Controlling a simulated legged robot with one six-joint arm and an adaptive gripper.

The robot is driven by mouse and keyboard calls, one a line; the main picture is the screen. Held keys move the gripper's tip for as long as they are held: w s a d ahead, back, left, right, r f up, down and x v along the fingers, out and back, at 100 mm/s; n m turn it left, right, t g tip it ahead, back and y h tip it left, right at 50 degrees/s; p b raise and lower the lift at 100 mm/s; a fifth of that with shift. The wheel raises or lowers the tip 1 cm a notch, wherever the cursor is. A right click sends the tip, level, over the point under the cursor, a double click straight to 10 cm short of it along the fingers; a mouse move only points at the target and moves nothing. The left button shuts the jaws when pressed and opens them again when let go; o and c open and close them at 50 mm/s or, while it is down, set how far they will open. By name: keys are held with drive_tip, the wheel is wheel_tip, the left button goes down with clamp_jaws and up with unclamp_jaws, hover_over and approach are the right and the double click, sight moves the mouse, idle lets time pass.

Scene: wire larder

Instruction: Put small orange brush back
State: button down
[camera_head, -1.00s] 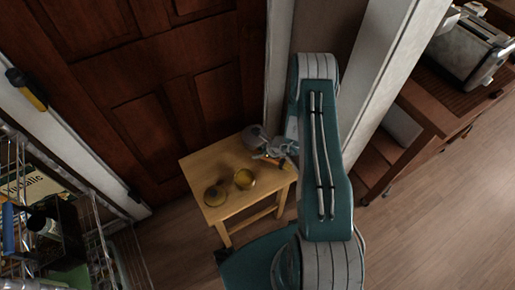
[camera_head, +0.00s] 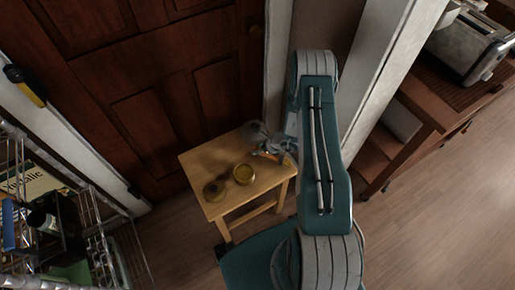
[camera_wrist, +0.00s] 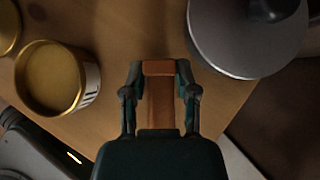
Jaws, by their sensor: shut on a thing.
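My gripper (camera_wrist: 160,95) is shut on the small orange brush (camera_wrist: 160,68), its jaws on either side of the orange-brown body. In the head view my gripper (camera_head: 270,150) is over the back right part of a small wooden table (camera_head: 202,160), beside a grey round pot. The brush shows there only as a bit of orange, partly covered by my gripper. I cannot tell whether it touches the tabletop. Its bristles are not clearly visible.
The grey lidded pot (camera_wrist: 240,55) is close on the right in the wrist view. An open gold tin (camera_head: 243,174) and a round gold piece (camera_head: 214,191) stand at the table's front left. A wire rack (camera_head: 95,220) is at left, a door (camera_head: 150,110) behind.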

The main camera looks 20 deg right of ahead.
drive_tip(key=shift+f, duration=0.5)
drive_tip(key=shift+c, duration=1.5)
unclamp_jaws()
drive_tip(key=v, duration=1.2)
drive_tip(key=shift+f, duration=0.15)
drive_tip(key=s+a+r+n+g, duration=0.1)
drive_tip(key=a+r+n, duration=0.35)
drive_tip(key=r, duration=0.45)
drive_tip(key=a+r+n, duration=0.3)
drive_tip(key=r+n, duration=0.2)
drive_tip(key=r, duration=0.4)
drive_tip(key=s+a+r+n+g, duration=0.1)
drive_tip(key=a+r+n, duration=0.35)
drive_tip(key=r, duration=0.45)
drive_tip(key=s+r+n+t+h, duration=0.1)
drive_tip(key=s+r+n+h, duration=0.4)
drive_tip(key=s+r+n, duration=0.8)
drive_tip(key=s+a+r, duration=0.1)
drive_tip(key=s+r, duration=0.1)
drive_tip(key=s, duration=0.2)
drive_tip(key=shift+s+r+t+h, duration=0.2)
drive_tip(key=shift+r+t+h, duration=0.1)
drive_tip(key=shift+t, duration=0.1)
